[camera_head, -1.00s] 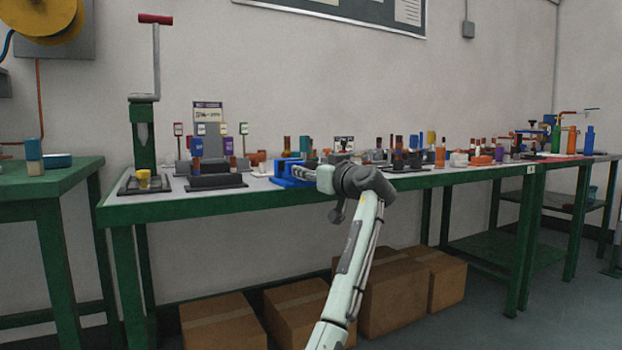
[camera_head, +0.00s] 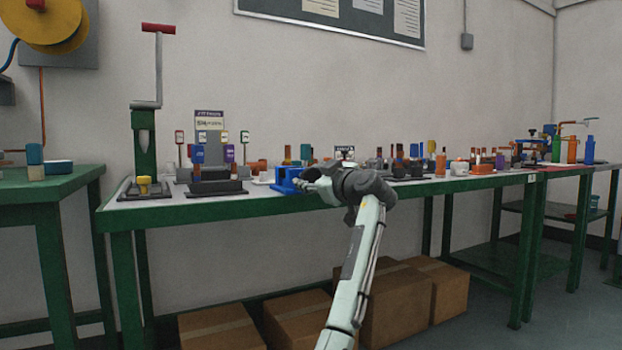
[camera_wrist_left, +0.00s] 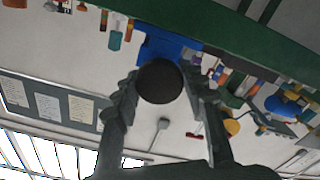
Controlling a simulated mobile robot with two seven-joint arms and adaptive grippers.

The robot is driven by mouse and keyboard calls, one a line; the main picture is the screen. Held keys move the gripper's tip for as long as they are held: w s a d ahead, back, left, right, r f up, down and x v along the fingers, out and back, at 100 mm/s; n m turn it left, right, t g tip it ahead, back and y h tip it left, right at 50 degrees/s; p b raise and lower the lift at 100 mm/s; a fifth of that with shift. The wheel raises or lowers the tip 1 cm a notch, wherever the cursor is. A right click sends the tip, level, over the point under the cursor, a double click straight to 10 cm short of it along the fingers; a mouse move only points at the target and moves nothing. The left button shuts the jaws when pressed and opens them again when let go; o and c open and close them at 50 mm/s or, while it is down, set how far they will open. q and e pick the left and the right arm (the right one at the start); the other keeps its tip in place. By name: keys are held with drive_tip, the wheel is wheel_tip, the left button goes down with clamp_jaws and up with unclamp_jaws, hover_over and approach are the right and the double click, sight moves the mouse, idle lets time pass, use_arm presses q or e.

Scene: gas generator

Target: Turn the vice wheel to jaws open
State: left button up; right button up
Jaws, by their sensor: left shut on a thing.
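The blue vice (camera_head: 287,180) stands at the front edge of the green-framed bench, and my left gripper (camera_head: 317,186) is at its right side. In the left wrist view the vice's blue body (camera_wrist_left: 165,46) shows behind a dark round vice wheel (camera_wrist_left: 160,81). My left gripper's two fingers (camera_wrist_left: 161,88) sit on either side of this wheel, shut on it. The gripper hides the wheel and part of the vice in the head view. The gap between the jaws cannot be made out. My right gripper is not in view.
The long bench (camera_head: 240,207) carries many bottles and small fixtures behind and beside the vice. A green press with a red-handled lever (camera_head: 145,140) stands at its left end. Cardboard boxes (camera_head: 395,303) lie under the bench. The space in front of the bench is clear.

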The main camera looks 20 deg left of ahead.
use_arm(q)
drive_tip(key=o, duration=1.2)
drive_tip(key=shift+c, duration=0.2)
drive_tip(key=v, duration=1.2)
